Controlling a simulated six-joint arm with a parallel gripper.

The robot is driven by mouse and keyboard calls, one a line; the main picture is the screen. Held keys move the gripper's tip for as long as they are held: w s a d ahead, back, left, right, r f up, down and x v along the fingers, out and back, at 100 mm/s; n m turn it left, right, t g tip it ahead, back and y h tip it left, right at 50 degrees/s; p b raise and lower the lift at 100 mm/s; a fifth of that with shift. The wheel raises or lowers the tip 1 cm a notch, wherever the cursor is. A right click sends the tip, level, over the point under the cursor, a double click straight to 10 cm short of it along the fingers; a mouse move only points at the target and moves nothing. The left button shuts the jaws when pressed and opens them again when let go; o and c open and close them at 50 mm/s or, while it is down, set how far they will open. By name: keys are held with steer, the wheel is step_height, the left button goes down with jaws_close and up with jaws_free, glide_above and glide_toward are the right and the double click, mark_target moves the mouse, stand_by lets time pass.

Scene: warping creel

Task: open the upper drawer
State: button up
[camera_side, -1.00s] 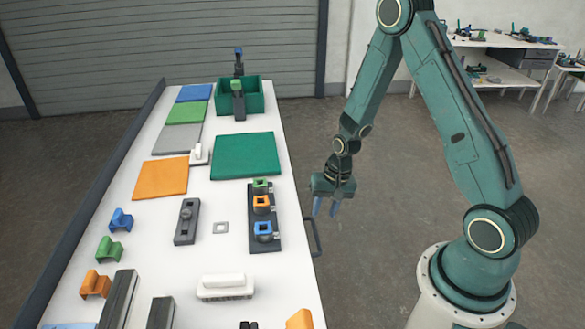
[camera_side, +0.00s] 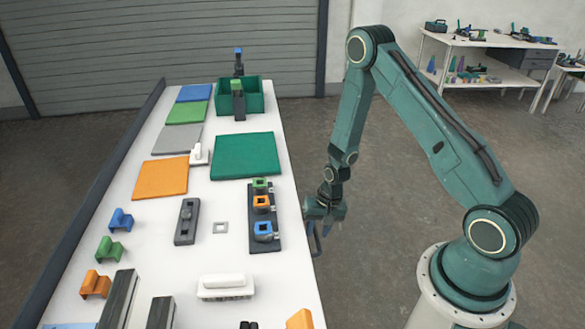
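My gripper (camera_side: 319,231) is beside the right edge of the white table, pointing down. Its bluish fingertips are at a dark bar handle (camera_side: 316,250) that sticks out from the table's right side, below the top. The fingers overlap the handle in this view, so I cannot tell whether they are open around it or shut on it. The drawer fronts are hidden under the table edge, and I cannot see which drawer the handle belongs to.
The white table (camera_side: 290,290) carries coloured mats, a green bin (camera_side: 255,103), a dark rack with coloured square pieces (camera_side: 258,190), and a white block (camera_side: 225,287) near the front. The floor right of the table is clear up to my base.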

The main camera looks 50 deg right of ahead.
steer(key=shift+c, duration=0.2)
jaws_close()
steer(key=shift+s, duration=0.1)
steer(key=s+d, duration=1.6)
steer(key=shift+s+d, duration=0.25)
steer(key=shift+s, duration=0.05)
steer(key=shift+o, duration=0.2)
jaws_free()
steer(key=shift+d+r, duration=0.1)
steer(key=shift+r, duration=0.05)
